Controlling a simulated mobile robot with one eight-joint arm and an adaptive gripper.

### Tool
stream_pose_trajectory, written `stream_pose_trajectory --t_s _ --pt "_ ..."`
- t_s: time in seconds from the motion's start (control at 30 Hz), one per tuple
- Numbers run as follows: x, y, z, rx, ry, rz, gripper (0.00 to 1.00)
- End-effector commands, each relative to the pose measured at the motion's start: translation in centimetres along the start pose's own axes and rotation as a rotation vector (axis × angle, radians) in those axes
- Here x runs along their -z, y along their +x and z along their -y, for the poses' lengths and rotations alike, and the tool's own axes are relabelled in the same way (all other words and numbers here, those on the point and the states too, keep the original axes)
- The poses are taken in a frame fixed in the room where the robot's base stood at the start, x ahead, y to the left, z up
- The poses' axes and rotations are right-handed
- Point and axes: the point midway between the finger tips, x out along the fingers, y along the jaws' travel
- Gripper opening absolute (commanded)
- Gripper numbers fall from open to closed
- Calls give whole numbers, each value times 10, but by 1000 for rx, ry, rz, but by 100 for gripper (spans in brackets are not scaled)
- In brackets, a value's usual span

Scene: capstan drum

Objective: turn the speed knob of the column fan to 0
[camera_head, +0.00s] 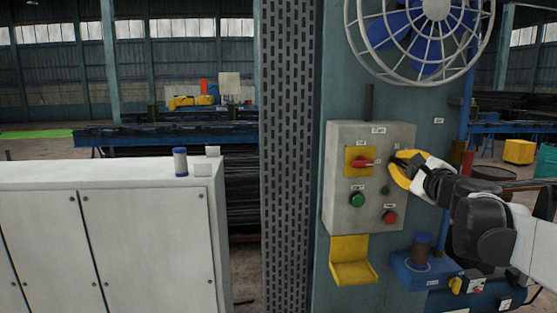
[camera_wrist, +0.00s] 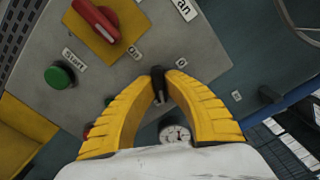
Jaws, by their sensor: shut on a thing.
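The grey control box (camera_head: 345,215) is mounted on the column below the caged fan (camera_head: 425,35). The small black speed knob (camera_wrist: 158,84) shows in the wrist view on the box's face, beside a label reading 0 (camera_wrist: 182,63). My gripper (camera_wrist: 160,78) has its two yellow fingers closed on the knob from both sides; the fingers cover part of it. In the head view my gripper (camera_head: 399,160) reaches in from the right to the box's upper right, and hides most of the knob. Which mark the knob points to cannot be told.
A red rotary switch (camera_head: 362,163) on a yellow plate sits left of the knob. A green button (camera_head: 357,200) and a red button (camera_head: 390,217) are below. A small round gauge (camera_wrist: 175,133) is close under my fingers. A yellow bracket (camera_head: 350,262) hangs below the box.

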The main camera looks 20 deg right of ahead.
Motion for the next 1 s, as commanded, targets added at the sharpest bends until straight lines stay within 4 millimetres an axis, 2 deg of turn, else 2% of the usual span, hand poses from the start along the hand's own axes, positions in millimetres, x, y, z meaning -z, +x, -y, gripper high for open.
stream_pose_trajectory --t_s 1.0 --pt "0 0 0 1 -961 -1 0"
